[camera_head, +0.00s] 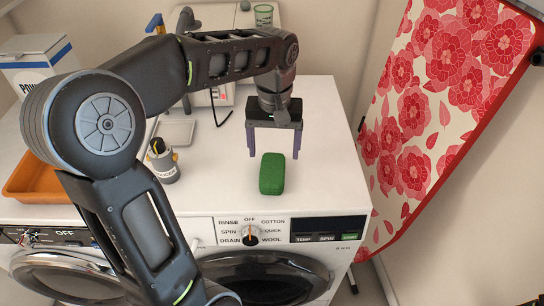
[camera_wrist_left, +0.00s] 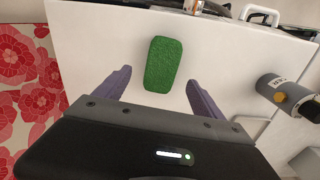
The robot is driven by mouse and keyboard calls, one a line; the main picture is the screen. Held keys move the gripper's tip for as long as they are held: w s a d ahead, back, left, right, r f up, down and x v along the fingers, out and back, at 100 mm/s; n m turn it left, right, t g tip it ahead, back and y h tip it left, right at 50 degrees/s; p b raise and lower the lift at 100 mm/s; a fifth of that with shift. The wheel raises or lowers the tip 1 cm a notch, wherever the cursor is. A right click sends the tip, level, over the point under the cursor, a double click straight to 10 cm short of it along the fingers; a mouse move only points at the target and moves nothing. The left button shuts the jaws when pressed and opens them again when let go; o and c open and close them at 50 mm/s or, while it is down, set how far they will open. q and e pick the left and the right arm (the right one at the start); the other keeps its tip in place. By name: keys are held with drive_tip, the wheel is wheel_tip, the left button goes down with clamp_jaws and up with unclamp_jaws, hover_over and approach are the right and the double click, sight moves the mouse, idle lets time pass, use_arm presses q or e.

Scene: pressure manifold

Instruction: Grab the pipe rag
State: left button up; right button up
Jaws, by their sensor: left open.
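A green, rough-surfaced block (camera_head: 272,174), which may be the pipe rag, lies on the white washing machine top near its front edge. It also shows in the left wrist view (camera_wrist_left: 163,65). My left gripper (camera_head: 273,150) is open and empty, with its purple fingers pointing down just behind the block. In the left wrist view, the block sits ahead of the gap between the two fingers (camera_wrist_left: 159,80), and neither finger visibly touches it. No other rag-like thing shows. My right gripper is not in view.
An orange tray (camera_head: 35,180) and a white box (camera_head: 38,65) are at the left. A floral ironing board (camera_head: 440,90) leans at the right. The top around the block is clear.

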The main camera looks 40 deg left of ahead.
sight(273, 168)
use_arm(q)
drive_tip(key=shift+w+a, duration=0.1)
drive_tip(key=shift+w, duration=0.05)
drive_tip(key=shift+s+r, duration=0.15)
drive_tip(key=shift+s, duration=0.05)
drive_tip(key=shift+f, duration=1.4)
drive_tip(key=shift+f, duration=2.6)
drive_tip(key=shift+s, duration=0.1)
drive_tip(key=shift+c, duration=0.6)
drive_tip(key=c, duration=1.3)
